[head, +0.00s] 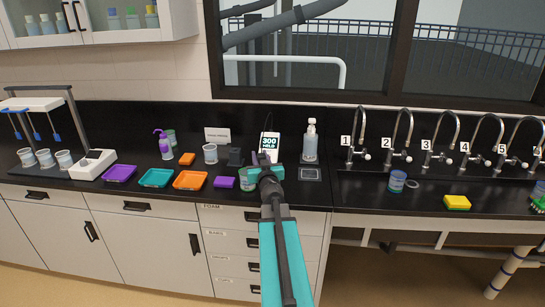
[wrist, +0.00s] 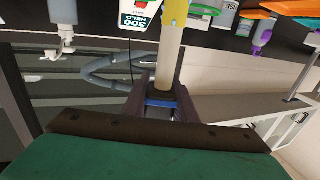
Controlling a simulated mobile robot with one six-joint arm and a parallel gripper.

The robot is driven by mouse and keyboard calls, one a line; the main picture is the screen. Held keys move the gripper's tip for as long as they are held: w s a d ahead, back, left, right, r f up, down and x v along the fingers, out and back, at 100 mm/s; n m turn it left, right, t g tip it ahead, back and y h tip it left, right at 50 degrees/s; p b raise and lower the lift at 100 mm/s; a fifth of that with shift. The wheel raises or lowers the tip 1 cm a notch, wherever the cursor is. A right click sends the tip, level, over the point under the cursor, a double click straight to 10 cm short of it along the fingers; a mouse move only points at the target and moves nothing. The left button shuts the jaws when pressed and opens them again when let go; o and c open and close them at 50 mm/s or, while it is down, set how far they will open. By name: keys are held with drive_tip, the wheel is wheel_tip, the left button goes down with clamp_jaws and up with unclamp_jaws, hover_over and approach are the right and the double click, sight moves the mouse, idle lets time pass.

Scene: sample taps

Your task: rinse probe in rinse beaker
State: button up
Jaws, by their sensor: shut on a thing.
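My gripper (head: 268,163) is over the front of the black counter, in front of the meter (head: 269,148), which reads 300 HELD. In the wrist view my gripper (wrist: 162,100) is shut on the probe (wrist: 170,58), a pale rod with a yellow end and a blue band near the fingers. In the head view the probe is mostly hidden by my arm. A white beaker (head: 210,153) stands left of the meter, apart from my gripper. A lettered label in the wrist view (wrist: 228,8), partly cut off, seems to belong to the rinse beaker. A greenish beaker (head: 248,186) stands just below-left of my gripper.
A wash bottle (head: 310,142) stands right of the meter. Several numbered taps (head: 358,140) line the sink side, with a blue cup (head: 397,181) in front.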

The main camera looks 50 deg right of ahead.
drive_tip(key=w+a+f+n+t+y+b, duration=0.1)
drive_tip(key=w+a+f+n+y, duration=0.2)
drive_tip(key=a, duration=0.7)
drive_tip(key=w+a+n+t+y+b, duration=0.1)
drive_tip(key=w+a+n+t+y, duration=0.25)
drive_tip(key=a, duration=0.65)
drive_tip(key=w+a+f+n+g+y+b, duration=0.1)
drive_tip(key=w+a+f+n+y, duration=0.1)
drive_tip(key=w+a+y, duration=0.6)
drive_tip(key=s+a+f+n+g+y, duration=0.2)
drive_tip(key=s+a+n+y, duration=0.1)
drive_tip(key=a, duration=0.6)
drive_tip(key=s+a+f+n+g+y+b, duration=0.1)
drive_tip(key=s+a+f+n+g+y, duration=0.1)
drive_tip(key=a, duration=0.7)
drive_tip(key=s+a+f+n+g+y, duration=0.3)
drive_tip(key=s+a+n+y, duration=0.2)
drive_tip(key=s+a+y, duration=0.1)
drive_tip(key=shift+s+a+b, duration=0.3)
drive_tip(key=shift+s+a, duration=0.15)
drive_tip(key=shift+a, duration=0.95)
drive_tip(key=shift+f, duration=0.1)
